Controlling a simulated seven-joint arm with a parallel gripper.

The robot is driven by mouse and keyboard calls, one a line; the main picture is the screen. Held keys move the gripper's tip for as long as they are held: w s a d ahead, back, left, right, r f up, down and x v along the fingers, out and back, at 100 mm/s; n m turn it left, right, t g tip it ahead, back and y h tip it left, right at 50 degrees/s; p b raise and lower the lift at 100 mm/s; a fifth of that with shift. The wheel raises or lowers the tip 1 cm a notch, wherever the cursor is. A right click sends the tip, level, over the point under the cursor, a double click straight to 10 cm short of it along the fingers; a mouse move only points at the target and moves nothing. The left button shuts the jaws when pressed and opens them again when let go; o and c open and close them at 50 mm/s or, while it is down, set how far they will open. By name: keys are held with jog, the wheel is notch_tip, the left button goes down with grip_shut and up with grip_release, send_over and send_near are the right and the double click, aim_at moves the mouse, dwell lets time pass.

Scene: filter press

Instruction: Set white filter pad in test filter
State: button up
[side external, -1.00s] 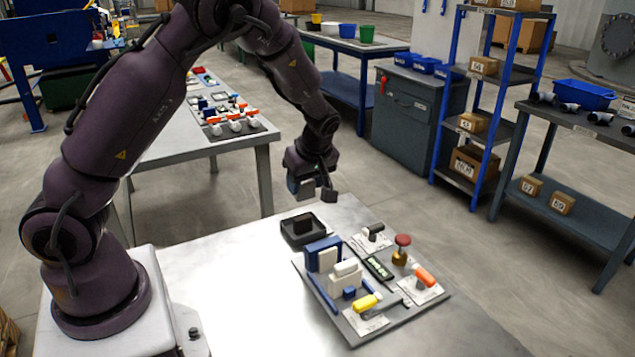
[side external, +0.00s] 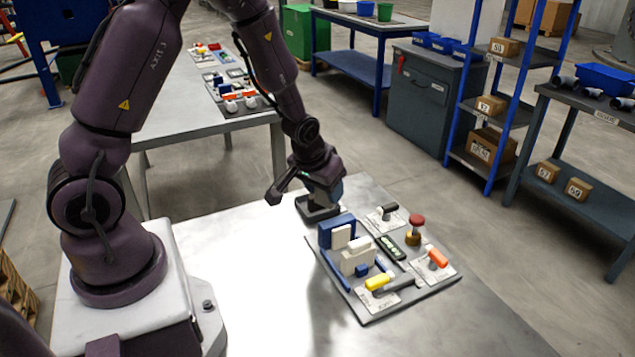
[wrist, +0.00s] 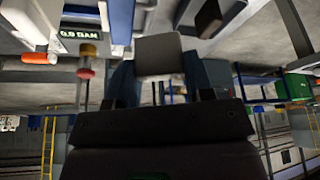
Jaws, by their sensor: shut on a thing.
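The test filter stands on a grey board, with a blue end plate (side external: 325,236), pale plates (side external: 356,262) and a small blue block (side external: 361,271). My gripper (side external: 323,204) points down at the black tray (side external: 309,213), behind and left of the board. In the wrist view, my gripper (wrist: 158,72) is shut on a flat, square filter pad (wrist: 158,52), which looks grey in the shade. The pad cannot be made out in the side view. I cannot tell whether it touches the tray.
On the board are a black lever (side external: 389,209), a red knob (side external: 417,221), a dark gauge display (side external: 391,247), an orange handle (side external: 438,259) and a yellow handle (side external: 377,282). The metal table (side external: 250,270) is clear left of the board.

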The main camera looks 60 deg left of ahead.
aim_at(348, 239)
jog(key=m+h, duration=0.1)
jog(key=m, duration=0.1)
jog(key=d+m, duration=0.1)
jog(key=m, duration=0.1)
jog(key=d+r+m+h, duration=0.1)
jog(key=m, duration=0.1)
jog(key=shift+w+d+h, duration=0.2)
jog(key=shift+w+h, duration=0.1)
jog(key=shift+w, duration=0.05)
jog(key=d+r+m+g+h, duration=0.2)
jog(key=d+m+g+h, duration=0.3)
jog(key=m, duration=1.2)
jog(key=shift+t+y, duration=0.4)
jog(key=shift+y, duration=0.2)
jog(key=shift+w+d+f, duration=0.1)
jog(key=shift+f, duration=1.65)
jog(key=shift+w+d+f, duration=0.1)
jog(key=shift+w+f, duration=0.05)
jog(key=shift+f, duration=1.65)
jog(key=shift+w+d+f, duration=0.1)
jog(key=shift+f, duration=1.65)
jog(key=shift+f, duration=0.25)
jog(key=o, duration=1)
jog(key=shift+r, duration=0.15)
